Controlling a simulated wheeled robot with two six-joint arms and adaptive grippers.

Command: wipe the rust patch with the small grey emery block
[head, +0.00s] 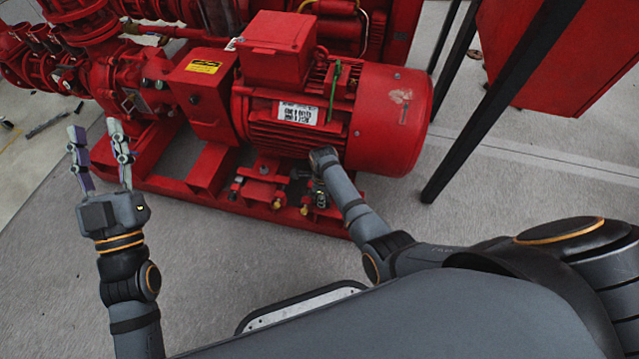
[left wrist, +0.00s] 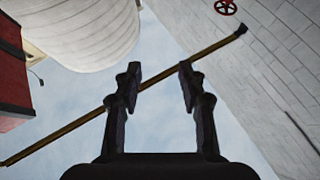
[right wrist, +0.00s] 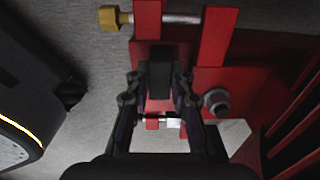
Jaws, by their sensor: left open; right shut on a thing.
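The small grey emery block (right wrist: 160,82) shows between the fingertips of my right gripper (right wrist: 158,98) in the right wrist view. The gripper is shut on it, in front of red frame parts; contact with them cannot be told. In the head view my right gripper (head: 318,188) is low by the base frame under the motor, and the block cannot be made out there. A pale, brownish patch (head: 401,96), likely the rust patch, is on the motor's rounded right end, above and right of that gripper. My left gripper (head: 101,160) is open and empty, fingers up, at the left.
The red motor (head: 388,130) stands on a red base frame (head: 200,190) with small valves and fittings below it. Dark slanted posts (head: 490,110) and a red cabinet (head: 560,50) are at the right. Grey floor (head: 200,270) in front is clear.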

